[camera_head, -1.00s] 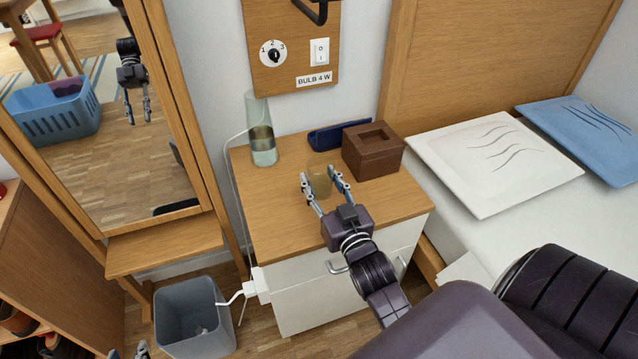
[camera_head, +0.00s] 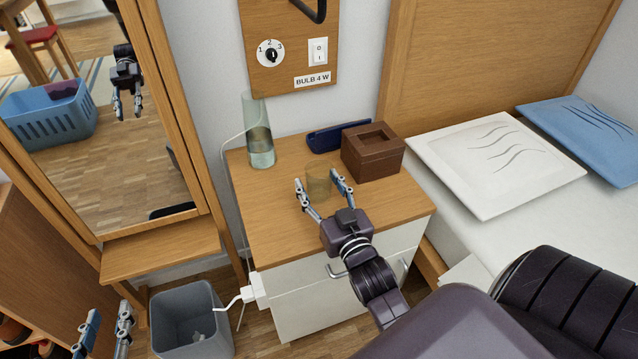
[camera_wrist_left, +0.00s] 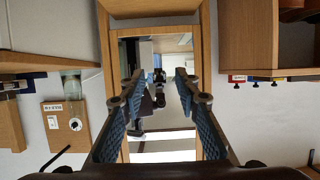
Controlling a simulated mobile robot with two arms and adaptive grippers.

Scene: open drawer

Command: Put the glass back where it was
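The glass (camera_head: 318,181), a small amber-tinted tumbler, stands upright on the wooden top of the nightstand (camera_head: 275,215), in front of the brown box. My right gripper (camera_head: 320,189) is open at the near side of the glass, its two fingers spread to either side. I cannot tell whether a fingertip touches it. My left gripper (camera_head: 106,322) shows at the lower left of the head view, its fingers apart and empty. In the left wrist view its open fingers (camera_wrist_left: 156,90) frame a mirror.
A grey bin (camera_head: 190,320) and a standing mirror (camera_head: 105,110) are on the left. The nightstand's front left is clear.

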